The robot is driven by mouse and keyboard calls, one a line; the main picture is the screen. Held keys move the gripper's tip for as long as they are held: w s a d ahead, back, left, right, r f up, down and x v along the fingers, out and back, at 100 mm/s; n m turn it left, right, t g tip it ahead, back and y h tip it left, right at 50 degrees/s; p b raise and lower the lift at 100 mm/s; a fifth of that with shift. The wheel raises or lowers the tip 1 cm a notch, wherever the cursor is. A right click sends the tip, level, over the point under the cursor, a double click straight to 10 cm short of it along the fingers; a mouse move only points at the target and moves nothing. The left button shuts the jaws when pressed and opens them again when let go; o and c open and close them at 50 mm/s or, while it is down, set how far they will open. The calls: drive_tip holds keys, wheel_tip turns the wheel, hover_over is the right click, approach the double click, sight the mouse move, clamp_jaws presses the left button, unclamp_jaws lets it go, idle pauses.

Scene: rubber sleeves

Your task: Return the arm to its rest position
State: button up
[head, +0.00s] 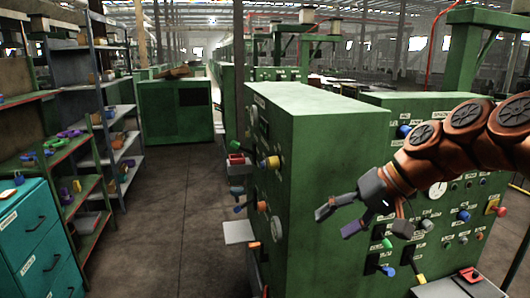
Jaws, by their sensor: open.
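My arm reaches in from the right edge in the head view, with its orange-brown links bent toward the middle. My gripper (335,221) is at the end of the arm, pointing left and slightly down. Its two grey fingers are spread apart with nothing between them. It hangs in front of the near green machine cabinet (350,135). I cannot tell the exact distance between the gripper and the cabinet front.
Shelves (112,117) with small coloured parts and a teal drawer cabinet (38,238) stand at left. The aisle floor (180,200) is clear.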

drive_tip(key=s+a+f+g+h, duration=0.2)
drive_tip(key=s+f+g+h, duration=0.15)
drive_tip(key=s+f, duration=0.9)
drive_tip(key=s+d+f+h, duration=0.2)
drive_tip(key=s+d+f, duration=0.1)
drive_tip(key=s, duration=0.4)
drive_tip(key=s+d+f+h, duration=0.2)
drive_tip(key=s+d+f, duration=0.1)
drive_tip(key=s, duration=0.4)
drive_tip(key=shift+f+g, duration=0.45)
drive_tip(key=shift+f, duration=0.3)
drive_tip(key=shift+s, duration=0.1)
drive_tip(key=shift+c, duration=0.3)
